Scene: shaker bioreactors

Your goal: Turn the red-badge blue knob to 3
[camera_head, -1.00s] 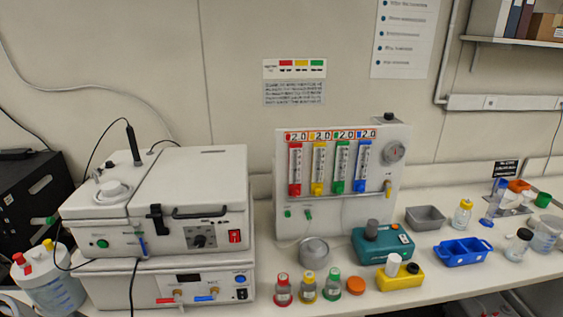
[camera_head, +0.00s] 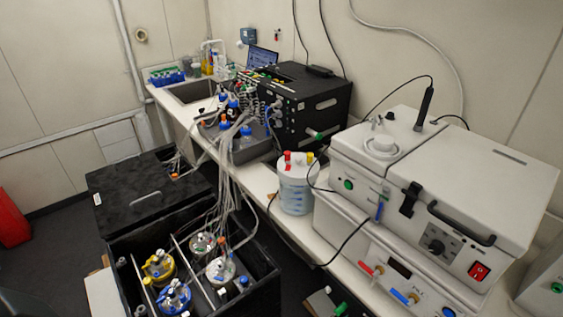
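I cannot make out a blue knob with a red badge in this view. The white instrument (camera_head: 490,165) on the right has a black dial (camera_head: 437,247) and a red switch (camera_head: 479,271) on its front. The white unit under it has a red-handled valve (camera_head: 370,270), a blue-handled valve (camera_head: 405,298) and a blue round knob (camera_head: 448,312). A black box (camera_head: 307,105) with dark knobs and tubing stands further back on the bench; its small markings are not readable. Neither of my grippers is in view.
An open black shaker cabinet (camera_head: 265,288) with several tubed, colour-capped vessels stands at lower left, its black lid (camera_head: 125,180) behind. A white jug (camera_head: 296,190) with red and yellow caps is on the bench. Tubes span from cabinet to bench. Floor at left is partly clear.

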